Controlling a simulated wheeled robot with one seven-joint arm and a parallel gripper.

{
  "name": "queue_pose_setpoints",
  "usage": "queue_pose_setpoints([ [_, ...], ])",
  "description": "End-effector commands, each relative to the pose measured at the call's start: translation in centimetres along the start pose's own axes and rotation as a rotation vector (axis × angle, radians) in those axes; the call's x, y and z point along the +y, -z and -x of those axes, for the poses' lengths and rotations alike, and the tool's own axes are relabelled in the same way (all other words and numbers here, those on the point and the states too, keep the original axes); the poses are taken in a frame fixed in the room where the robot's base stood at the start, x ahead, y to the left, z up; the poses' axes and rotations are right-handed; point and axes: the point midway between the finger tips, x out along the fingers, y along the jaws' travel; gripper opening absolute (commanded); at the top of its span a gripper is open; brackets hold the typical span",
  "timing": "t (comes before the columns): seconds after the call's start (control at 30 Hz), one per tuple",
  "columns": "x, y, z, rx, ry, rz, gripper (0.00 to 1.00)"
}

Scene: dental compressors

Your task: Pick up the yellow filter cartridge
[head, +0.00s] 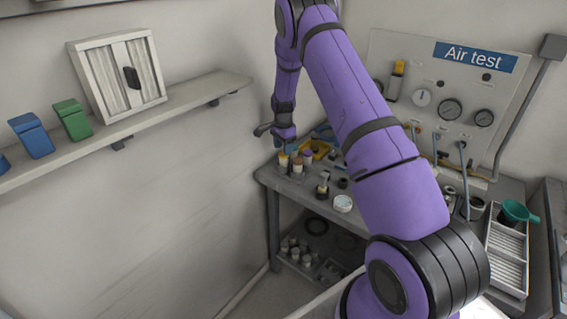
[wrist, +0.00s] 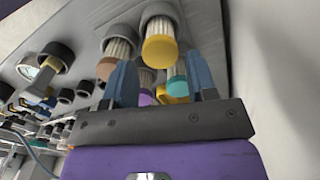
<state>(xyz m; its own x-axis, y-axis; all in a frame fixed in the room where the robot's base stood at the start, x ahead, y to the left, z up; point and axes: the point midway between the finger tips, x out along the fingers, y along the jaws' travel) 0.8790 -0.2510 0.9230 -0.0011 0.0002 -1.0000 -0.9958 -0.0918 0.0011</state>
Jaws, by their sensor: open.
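The yellow filter cartridge (wrist: 160,50) shows in the wrist view with a yellow end, a pale pleated body and a dark cap. It lies beyond the gap between my fingertips, apart from them. In the head view it seems to be the yellow-topped one (head: 283,160) at the left end of the bench. My gripper (wrist: 163,80) is open, with two blue fingers and nothing clearly held. In the head view my gripper (head: 290,147) is just above the cartridge group, and its fingers are small and hard to make out.
Brown-ended (wrist: 107,68), purple-ended (wrist: 145,97) and teal-ended (wrist: 177,87) cartridges stand close around the yellow one. A yellow tray (head: 321,148) lies behind them on the bench. A white round item (head: 343,203) is near the front edge. A wall shelf (head: 185,100) is at left.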

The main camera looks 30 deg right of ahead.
Motion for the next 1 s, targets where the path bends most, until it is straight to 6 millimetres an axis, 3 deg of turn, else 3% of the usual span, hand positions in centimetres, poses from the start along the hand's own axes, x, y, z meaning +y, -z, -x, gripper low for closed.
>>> queue_pose_setpoints([
  [0.23, 0.0, 0.1, -1.7, -0.001, -0.001, 0.000, 0.52],
  [0.5, 0.0, 0.3, -5.3, 0.000, 0.000, 0.001, 0.52],
  [0.77, 0.0, 0.2, -5.8, 0.000, 0.001, 0.001, 0.52],
  [0.93, 0.0, 0.2, -5.8, 0.000, 0.001, 0.001, 0.18],
  [1.0, 0.0, 0.2, -5.7, 0.000, 0.001, 0.001, 0.15],
])
